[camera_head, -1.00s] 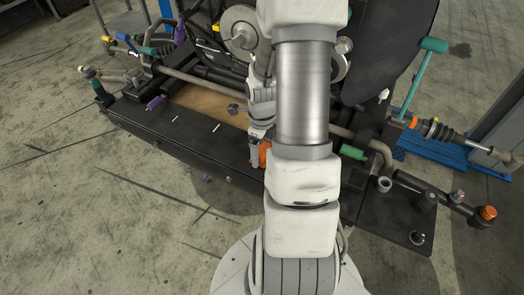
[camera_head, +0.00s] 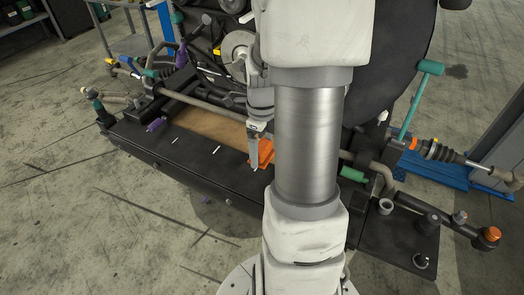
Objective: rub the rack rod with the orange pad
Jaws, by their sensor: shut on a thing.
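The orange pad (camera_head: 266,151) shows at my gripper (camera_head: 254,158), partly hidden by the fingers and arm. My gripper is shut on the pad, pointing down near the right end of the tan board. A long grey-brown bar (camera_head: 208,107) runs across the black subframe, passing behind my arm. At the right, a thinner silver rod (camera_head: 478,164) comes out of black ribbed bellows (camera_head: 440,151). I cannot tell for certain which of these is the rack rod. The pad is apart from the silver rod; its contact with the long bar is unclear.
The black subframe (camera_head: 145,137) carries a tan board (camera_head: 205,124). A teal-handled tool (camera_head: 418,95) stands at the right. A green cylinder (camera_head: 352,174) and an arm with an orange cap (camera_head: 491,234) lie right of my arm. The floor in front left is clear.

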